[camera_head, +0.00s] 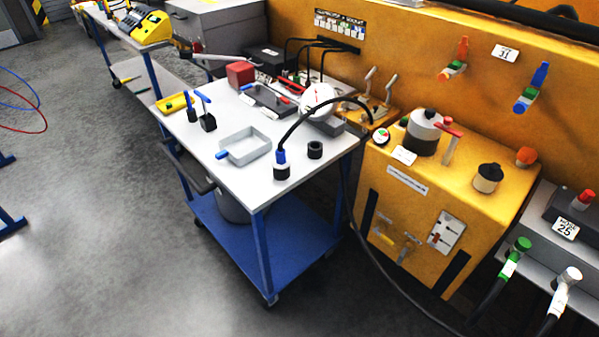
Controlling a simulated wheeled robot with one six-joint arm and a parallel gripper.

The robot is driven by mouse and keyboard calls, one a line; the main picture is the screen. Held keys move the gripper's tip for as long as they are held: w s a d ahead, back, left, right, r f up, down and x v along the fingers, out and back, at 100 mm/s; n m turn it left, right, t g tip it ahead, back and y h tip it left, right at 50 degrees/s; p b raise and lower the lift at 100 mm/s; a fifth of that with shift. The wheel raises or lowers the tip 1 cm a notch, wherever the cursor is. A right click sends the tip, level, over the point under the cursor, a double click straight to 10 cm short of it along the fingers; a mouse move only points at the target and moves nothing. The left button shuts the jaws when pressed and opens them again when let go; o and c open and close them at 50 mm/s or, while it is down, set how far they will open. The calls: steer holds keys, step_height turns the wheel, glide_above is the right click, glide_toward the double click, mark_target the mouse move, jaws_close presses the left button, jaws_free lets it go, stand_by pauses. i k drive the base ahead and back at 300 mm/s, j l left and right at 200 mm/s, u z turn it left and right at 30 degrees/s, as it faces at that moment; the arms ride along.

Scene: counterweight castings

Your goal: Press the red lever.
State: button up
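A lever with a red top (453,129) stands on a pale upright post on top of the orange box at the right, just right of a dark-and-white cylinder (423,130). A small red bar (291,86) also shows on a dark device on the cart's far side. On the orange wall there are an orange-red handle (463,48) and a blue handle (540,74), both pointing upward. I cannot tell for certain which red part is the task's lever. My gripper is not in view.
The cart (224,140) holds a red block (240,75), a grey tray (245,145), a white gauge (318,97) and a cable-topped black plug (282,172). A black cable hangs between cart and orange box (400,225). The floor at left front is clear.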

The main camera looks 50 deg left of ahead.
mark_target(278, 96)
steer(key=u, duration=2.75)
